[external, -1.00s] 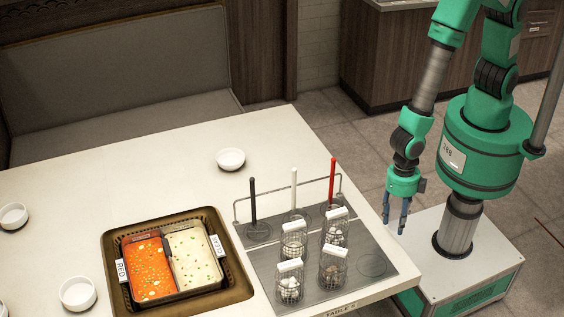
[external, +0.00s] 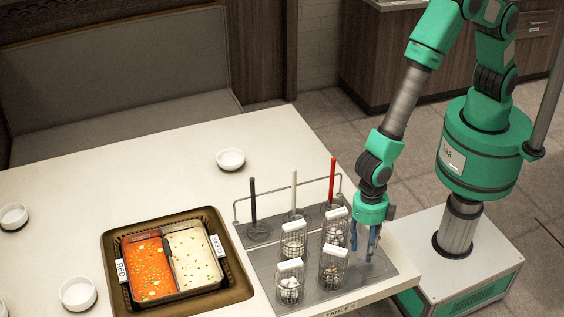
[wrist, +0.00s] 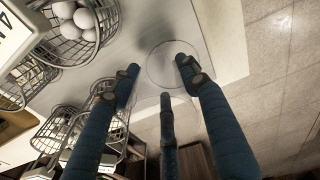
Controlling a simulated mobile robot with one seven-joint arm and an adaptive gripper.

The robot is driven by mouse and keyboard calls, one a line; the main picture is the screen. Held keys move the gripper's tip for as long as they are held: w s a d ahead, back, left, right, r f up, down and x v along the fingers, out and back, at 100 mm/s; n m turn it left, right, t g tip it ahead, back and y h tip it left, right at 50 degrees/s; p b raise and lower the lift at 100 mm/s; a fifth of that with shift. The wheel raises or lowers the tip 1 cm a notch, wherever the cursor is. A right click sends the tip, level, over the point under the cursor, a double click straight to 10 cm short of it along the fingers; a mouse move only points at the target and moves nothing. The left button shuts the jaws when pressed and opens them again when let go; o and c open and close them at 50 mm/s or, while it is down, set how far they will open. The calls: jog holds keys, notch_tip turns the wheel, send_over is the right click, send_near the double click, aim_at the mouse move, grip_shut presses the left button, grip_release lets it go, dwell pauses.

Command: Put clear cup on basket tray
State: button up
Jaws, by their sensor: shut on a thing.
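The basket tray (external: 262,262) is a grey plate at the right end of the table, with several wire baskets on it and an empty ring mark at its right. My gripper (external: 363,248) points down over this right part, beside the baskets. In the wrist view, my gripper (wrist: 158,70) has its blue fingers spread around something see-through. The clear cup is held between them, but its outline is barely visible. The ring mark (wrist: 172,64) shows just beyond the fingertips. I cannot tell whether the cup touches the tray.
A wire basket (external: 335,233) with a white tag stands just left of my fingers; another basket (external: 333,266) is in front of it. Black, white and red (external: 332,180) upright handles stand at the tray's back by a wire rail. A two-part soup pot (external: 150,268) is left.

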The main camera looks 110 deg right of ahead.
aim_at(365, 254)
dwell(0.3)
jog(key=shift+f, duration=1.75)
jog(key=shift+f+b, duration=0.15)
jog(key=shift+b, duration=0.25)
jog(key=o, duration=1.1)
jog(key=r, duration=0.4)
jog(key=r+p, duration=0.1)
jog(key=r, duration=0.3)
jog(key=d+r, duration=0.1)
jog(key=r, duration=0.3)
jog(key=shift+r+p, duration=0.15)
jog(key=shift+p, duration=0.25)
